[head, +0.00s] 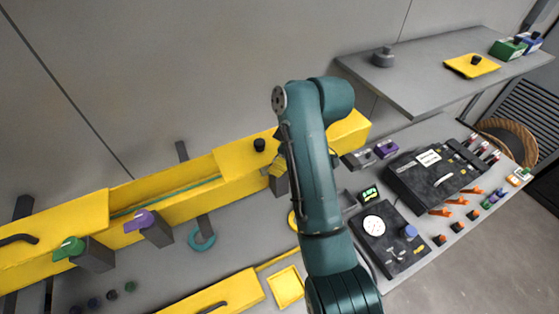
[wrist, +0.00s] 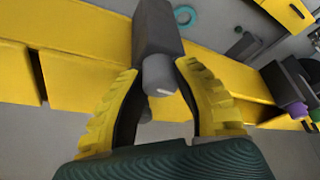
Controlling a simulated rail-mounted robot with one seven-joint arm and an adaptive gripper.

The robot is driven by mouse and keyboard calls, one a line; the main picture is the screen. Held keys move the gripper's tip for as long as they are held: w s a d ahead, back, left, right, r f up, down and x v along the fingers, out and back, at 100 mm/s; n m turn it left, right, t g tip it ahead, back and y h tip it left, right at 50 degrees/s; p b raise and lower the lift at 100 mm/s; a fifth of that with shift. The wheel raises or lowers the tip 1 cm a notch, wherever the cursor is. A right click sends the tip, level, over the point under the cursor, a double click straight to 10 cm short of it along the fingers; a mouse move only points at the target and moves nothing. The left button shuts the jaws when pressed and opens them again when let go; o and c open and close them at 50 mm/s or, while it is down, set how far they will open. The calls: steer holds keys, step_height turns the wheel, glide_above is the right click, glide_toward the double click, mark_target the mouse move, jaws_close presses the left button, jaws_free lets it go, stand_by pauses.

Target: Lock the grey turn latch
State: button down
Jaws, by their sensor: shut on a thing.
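The grey turn latch, a light grey rounded handle (wrist: 159,78) on a dark grey block (wrist: 156,30), is in the middle of the wrist view. My gripper (wrist: 160,72) has its yellow ribbed fingers on both sides of the handle and is shut on it. In the head view my gripper (head: 277,164) is at the front of the yellow rail, partly hidden by my arm. The block of the latch (head: 281,186) shows just below it, but the handle is hidden there.
A purple latch (head: 139,220) and a green latch (head: 69,248) stand along the yellow rail (head: 50,225) to the left. A teal ring (head: 202,240) is below the rail. A black splicer-like device (head: 430,175) and small parts lie on the bench to the right.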

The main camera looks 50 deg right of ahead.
steer(key=m+h+p, duration=0.1)
steer(key=m+p, duration=0.1)
steer(key=m, duration=0.1)
steer(key=shift+a+m+t, duration=0.15)
steer(key=shift+m+t, duration=0.15)
steer(key=m+h+p, duration=0.1)
steer(key=m+h, duration=0.1)
steer(key=m, duration=0.2)
steer(key=shift+f+m, duration=0.15)
steer(key=shift+m, duration=0.15)
steer(key=m, duration=0.2)
steer(key=m+g+h, duration=0.1)
steer(key=m, duration=0.1)
steer(key=shift+w+m+h, duration=0.1)
steer(key=shift+m+h, duration=0.2)
steer(key=shift+f+m+g+h, duration=0.1)
steer(key=shift+m+g+h, duration=0.25)
steer(key=shift+m, duration=0.75)
steer(key=shift+m+g+h, duration=0.25)
steer(key=shift+m+g, duration=0.2)
steer(key=shift+m, duration=0.65)
steer(key=c, duration=0.8)
jaws_free()
steer(key=shift+o, duration=0.2)
steer(key=shift+r, duration=0.25)
